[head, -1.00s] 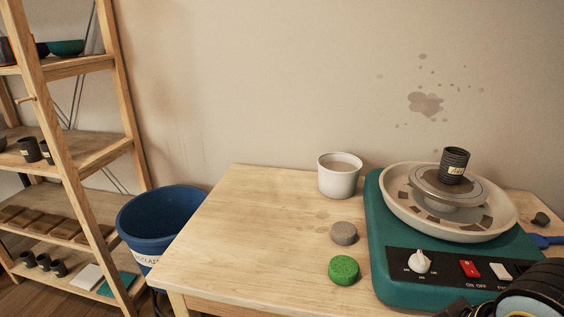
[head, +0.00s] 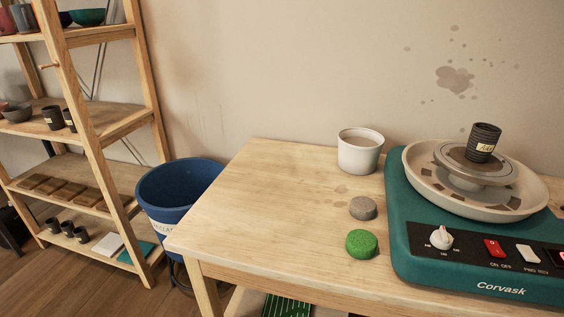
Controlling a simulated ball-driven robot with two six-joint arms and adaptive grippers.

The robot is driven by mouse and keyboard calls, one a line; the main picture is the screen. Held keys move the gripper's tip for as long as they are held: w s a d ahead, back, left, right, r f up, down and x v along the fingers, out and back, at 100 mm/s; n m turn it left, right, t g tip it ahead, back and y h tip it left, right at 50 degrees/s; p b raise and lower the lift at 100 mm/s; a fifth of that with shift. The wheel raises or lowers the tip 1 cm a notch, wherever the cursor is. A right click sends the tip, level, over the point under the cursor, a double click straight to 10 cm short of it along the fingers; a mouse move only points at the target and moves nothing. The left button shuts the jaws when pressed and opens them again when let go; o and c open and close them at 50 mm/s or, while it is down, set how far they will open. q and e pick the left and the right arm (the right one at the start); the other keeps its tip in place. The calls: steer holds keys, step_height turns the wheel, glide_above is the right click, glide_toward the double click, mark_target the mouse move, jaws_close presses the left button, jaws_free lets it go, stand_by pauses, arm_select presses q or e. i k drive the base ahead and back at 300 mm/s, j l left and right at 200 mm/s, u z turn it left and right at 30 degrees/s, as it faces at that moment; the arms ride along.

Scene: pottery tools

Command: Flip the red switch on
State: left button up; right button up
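The red switch (head: 494,248) sits on the dark front panel of a teal pottery wheel (head: 415,222), above an "ON OFF" label. I cannot tell which way the switch is tipped. A white knob (head: 439,239) is to its left and a white switch (head: 527,254) to its right. Neither of my grippers shows in the head view now.
The wheel stands on the right of a wooden table (head: 265,205). A white pot (head: 360,152), a grey sponge (head: 363,208) and a green sponge (head: 362,244) lie left of it. A blue bin (head: 175,190) and a wooden shelf (head: 95,148) stand further left.

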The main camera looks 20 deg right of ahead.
mark_target(495, 249)
steer(key=z, duration=1.7)
